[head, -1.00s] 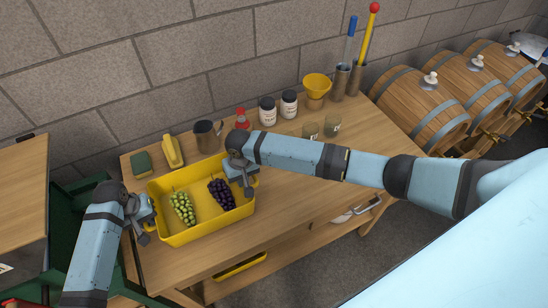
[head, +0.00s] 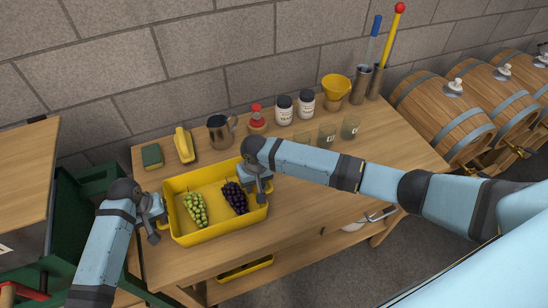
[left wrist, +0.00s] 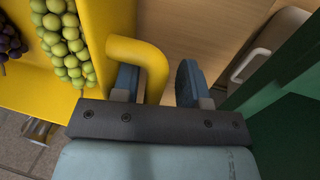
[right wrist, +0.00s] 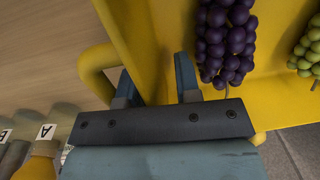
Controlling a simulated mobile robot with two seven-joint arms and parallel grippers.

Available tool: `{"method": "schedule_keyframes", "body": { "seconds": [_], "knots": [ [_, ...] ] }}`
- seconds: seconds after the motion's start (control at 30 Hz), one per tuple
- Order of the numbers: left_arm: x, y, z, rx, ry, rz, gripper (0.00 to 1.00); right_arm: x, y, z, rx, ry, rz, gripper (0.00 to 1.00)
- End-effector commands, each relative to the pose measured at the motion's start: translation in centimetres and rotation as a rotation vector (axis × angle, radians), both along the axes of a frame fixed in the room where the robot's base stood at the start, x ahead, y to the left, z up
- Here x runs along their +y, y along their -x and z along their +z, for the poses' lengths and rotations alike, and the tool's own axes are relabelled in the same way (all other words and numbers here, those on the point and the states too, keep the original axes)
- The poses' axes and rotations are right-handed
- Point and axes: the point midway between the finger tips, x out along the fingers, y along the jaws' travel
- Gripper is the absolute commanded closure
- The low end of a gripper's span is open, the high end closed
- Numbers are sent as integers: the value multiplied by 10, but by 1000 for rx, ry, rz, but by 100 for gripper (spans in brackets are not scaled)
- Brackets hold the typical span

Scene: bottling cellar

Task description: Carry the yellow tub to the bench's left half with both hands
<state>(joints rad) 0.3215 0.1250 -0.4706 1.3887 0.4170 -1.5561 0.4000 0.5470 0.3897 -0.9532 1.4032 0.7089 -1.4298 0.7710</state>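The yellow tub (head: 205,235) stands on the wooden bench toward its left part, with green grapes (head: 195,209) and dark purple grapes (head: 235,198) inside. My left gripper (head: 160,220) is at its left end. In the left wrist view its open fingers (left wrist: 158,82) stand on either side of the tub's yellow handle (left wrist: 152,60), with small gaps. My right gripper (head: 262,190) is at the right end. In the right wrist view its fingers (right wrist: 155,82) are apart, straddling the tub's wall beside the other handle (right wrist: 93,70); contact cannot be told.
A green crate (head: 85,190) is left of the bench. Bare bench lies right of the tub.

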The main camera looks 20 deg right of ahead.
Motion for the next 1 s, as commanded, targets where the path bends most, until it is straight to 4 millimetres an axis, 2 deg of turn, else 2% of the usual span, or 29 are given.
{"method": "schedule_keyframes", "body": {
  "seconds": [0.27,0.37,0.7,0.83,1.0],
  "knots": [
    [0,0,7,-1,2,-1,60,1,0,0,0,-1,1,69],
    [3,-1,20,-3,2,0,60,1,0,0,0,-1,1,69],
    [16,-1,89,-3,1,0,60,1,0,0,0,-2,1,69],
    [19,-1,107,-2,0,0,60,1,0,0,0,-2,1,69],
    [21,-1,118,0,0,0,60,1,0,3,-1,-2,1,69]
  ]
}}
